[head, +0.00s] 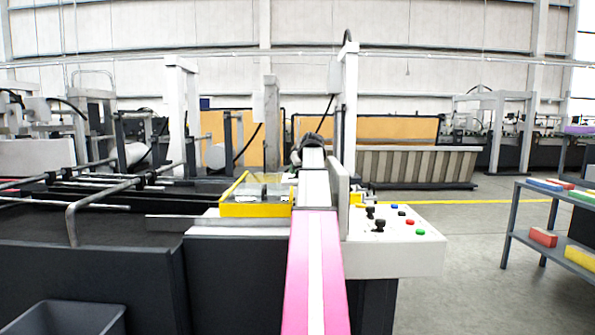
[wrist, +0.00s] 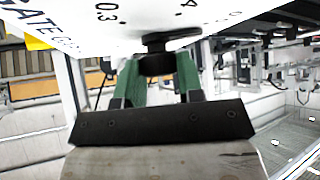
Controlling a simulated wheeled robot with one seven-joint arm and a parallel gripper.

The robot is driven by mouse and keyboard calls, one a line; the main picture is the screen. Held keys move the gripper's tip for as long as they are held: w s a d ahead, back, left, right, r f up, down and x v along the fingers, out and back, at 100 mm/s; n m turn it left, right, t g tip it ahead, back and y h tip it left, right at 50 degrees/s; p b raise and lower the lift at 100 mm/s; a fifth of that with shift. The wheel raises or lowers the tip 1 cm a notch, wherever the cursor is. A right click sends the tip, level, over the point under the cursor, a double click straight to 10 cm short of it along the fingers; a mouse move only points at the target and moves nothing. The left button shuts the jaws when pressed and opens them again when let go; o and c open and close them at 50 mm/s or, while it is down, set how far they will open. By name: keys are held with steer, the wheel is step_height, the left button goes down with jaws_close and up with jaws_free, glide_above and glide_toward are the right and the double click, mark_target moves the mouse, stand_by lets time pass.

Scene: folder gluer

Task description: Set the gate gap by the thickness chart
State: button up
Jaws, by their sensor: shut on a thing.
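In the wrist view a white panel (wrist: 120,18) carries a dial scale with black print; "GATE G", "0.3" and part of a "4" can be read. A black knob (wrist: 155,64) stands out from this panel. My gripper (wrist: 158,72) has its two green fingers on either side of the knob and is shut on it. The knob's pointer setting cannot be made out. In the head view my arm hides the gripper and the knob. No readable thickness chart shows in either view.
A white control panel (head: 405,248) with black knobs and coloured buttons lies right of my arm. A yellow-framed guard (head: 255,209) is left of it. A grey shelf (head: 521,236) with coloured boxes stands at the right. Open floor (head: 465,285) lies between panel and shelf.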

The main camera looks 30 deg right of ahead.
steer(key=o, duration=0.9)
steer(key=shift+r, duration=0.3)
steer(key=r, duration=0.4)
steer(key=shift+a, duration=0.2)
steer(key=a+r, duration=0.6)
steer(key=a, duration=0.5)
steer(key=shift+a+r, duration=0.15)
